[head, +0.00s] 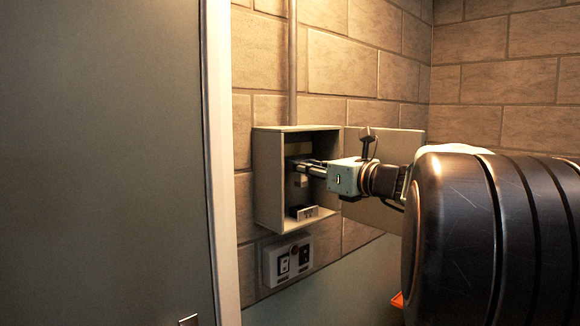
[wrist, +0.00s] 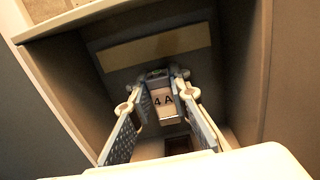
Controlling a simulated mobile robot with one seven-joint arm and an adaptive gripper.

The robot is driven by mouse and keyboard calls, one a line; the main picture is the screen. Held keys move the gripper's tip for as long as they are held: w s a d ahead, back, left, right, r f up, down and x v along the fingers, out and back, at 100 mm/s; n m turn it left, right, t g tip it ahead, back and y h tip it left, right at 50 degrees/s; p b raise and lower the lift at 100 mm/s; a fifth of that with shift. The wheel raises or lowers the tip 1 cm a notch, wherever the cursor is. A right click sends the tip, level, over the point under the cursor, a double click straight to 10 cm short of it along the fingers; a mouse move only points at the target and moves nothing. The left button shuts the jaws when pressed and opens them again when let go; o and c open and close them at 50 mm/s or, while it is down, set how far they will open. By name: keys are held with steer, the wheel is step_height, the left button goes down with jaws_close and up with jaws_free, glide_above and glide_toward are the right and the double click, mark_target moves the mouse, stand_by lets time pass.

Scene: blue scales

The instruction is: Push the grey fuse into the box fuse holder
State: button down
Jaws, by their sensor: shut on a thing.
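The grey fuse (wrist: 165,103), a small pale block marked "4 A", sits between my fingertips in the wrist view. My gripper (wrist: 162,90) is shut on it, one finger on each side. In the head view my gripper (head: 302,167) reaches from the right into the open box (head: 263,180) on the wall. The fuse holder on the box's back wall is mostly hidden behind the fuse and fingers. I cannot tell whether the fuse touches it or how deep it sits.
The box's open door (head: 385,145) is to the right, behind my gripper. A small dark block with a pale label (head: 306,212) is at the box's bottom. A socket and switch panel (head: 288,262) is below. A grey door (head: 100,160) fills the left.

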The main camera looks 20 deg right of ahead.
steer(key=shift+f, duration=0.15)
steer(key=shift+f+b, duration=2.5)
steer(key=shift+f, duration=0.3)
steer(key=shift+f+b, duration=0.4)
steer(key=shift+f, duration=0.1)
stand_by(0.6)
steer(key=c, duration=1.7)
jaws_free()
steer(key=shift+c, duration=0.2)
steer(key=shift+s+d, duration=0.1)
steer(key=shift+s, duration=0.05)
steer(key=v, duration=1.2)
